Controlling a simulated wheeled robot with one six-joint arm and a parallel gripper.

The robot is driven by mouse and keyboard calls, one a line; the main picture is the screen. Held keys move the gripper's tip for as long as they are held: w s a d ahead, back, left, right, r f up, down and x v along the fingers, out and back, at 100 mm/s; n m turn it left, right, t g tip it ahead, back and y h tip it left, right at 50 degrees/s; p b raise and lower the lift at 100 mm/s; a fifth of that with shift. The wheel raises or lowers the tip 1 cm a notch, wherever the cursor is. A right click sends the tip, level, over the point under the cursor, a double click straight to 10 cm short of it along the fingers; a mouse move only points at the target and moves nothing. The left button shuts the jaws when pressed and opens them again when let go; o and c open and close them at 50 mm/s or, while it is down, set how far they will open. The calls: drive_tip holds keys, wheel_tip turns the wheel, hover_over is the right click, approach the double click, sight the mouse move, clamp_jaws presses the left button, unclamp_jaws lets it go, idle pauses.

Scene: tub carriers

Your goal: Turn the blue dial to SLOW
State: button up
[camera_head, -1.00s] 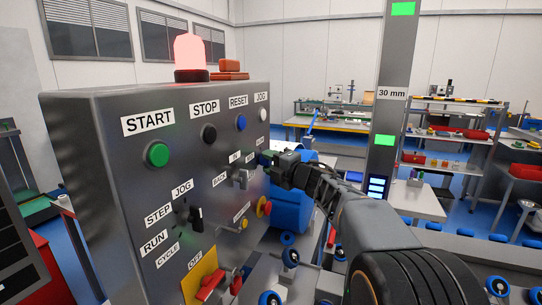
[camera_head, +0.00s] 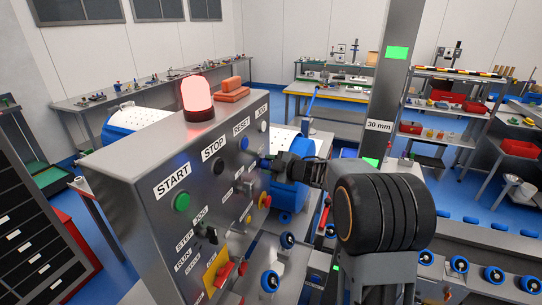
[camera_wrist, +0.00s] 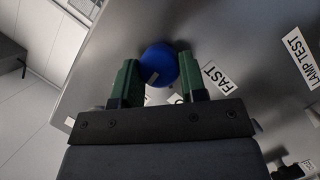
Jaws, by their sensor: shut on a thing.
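The blue dial (camera_wrist: 158,62) is on the grey panel, between the two green fingers of my gripper (camera_wrist: 160,75) in the wrist view. The gripper is shut on it. A small pale mark shows on the dial's lower edge. The FAST label (camera_wrist: 216,76) is to the right of the dial. Another label below the dial is mostly covered by the gripper, and I cannot read it in full. In the head view my gripper (camera_head: 272,165) reaches the panel's right part from the right and hides most of the dial.
The control panel (camera_head: 150,222) carries START, STOP, RESET and JOG buttons, black selectors and a yellow-red switch (camera_head: 218,272). A lit red lamp (camera_head: 196,95) stands on top. A LAMP TEST label (camera_wrist: 300,52) is right of FAST. A grey post (camera_head: 386,80) stands behind my arm.

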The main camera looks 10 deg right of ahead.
drive_tip(key=shift+f+m+g+p, duration=0.1)
drive_tip(key=shift+m+g+p, duration=0.2)
drive_tip(key=shift+m+p, duration=0.2)
drive_tip(key=o, duration=0.9)
drive_tip(key=b+v, duration=0.3)
drive_tip(key=v, duration=0.9)
